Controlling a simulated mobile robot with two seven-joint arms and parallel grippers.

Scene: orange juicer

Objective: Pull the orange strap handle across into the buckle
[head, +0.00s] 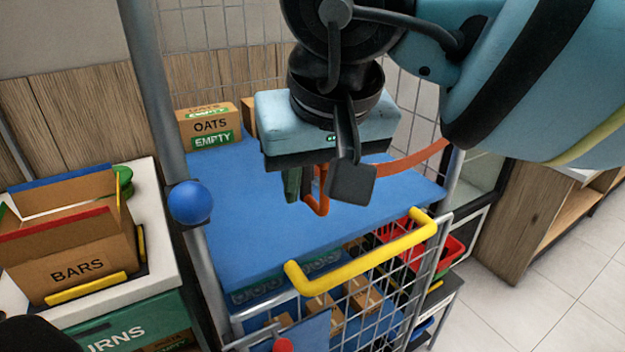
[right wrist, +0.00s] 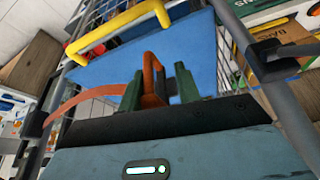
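My right gripper (head: 306,197) hangs over the blue shelf of a wire cage cart. Its green fingers are around the orange strap handle (head: 319,205), a loop that also shows between the fingers in the right wrist view (right wrist: 150,72). The orange strap (head: 412,158) runs from the handle to the cart's right post, and at left in the right wrist view (right wrist: 85,99). A dark bracket (right wrist: 275,60) sits on the opposite post; I cannot tell for sure that it is the buckle. The handle is well apart from that post. My left gripper is not in view.
The blue shelf (head: 245,225) is mostly clear, with an OATS box (head: 209,125) at its back. A yellow bar (head: 365,258) crosses the cart's front. A blue ball (head: 190,202) is by the left post. A BARS box (head: 75,268) stands at left.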

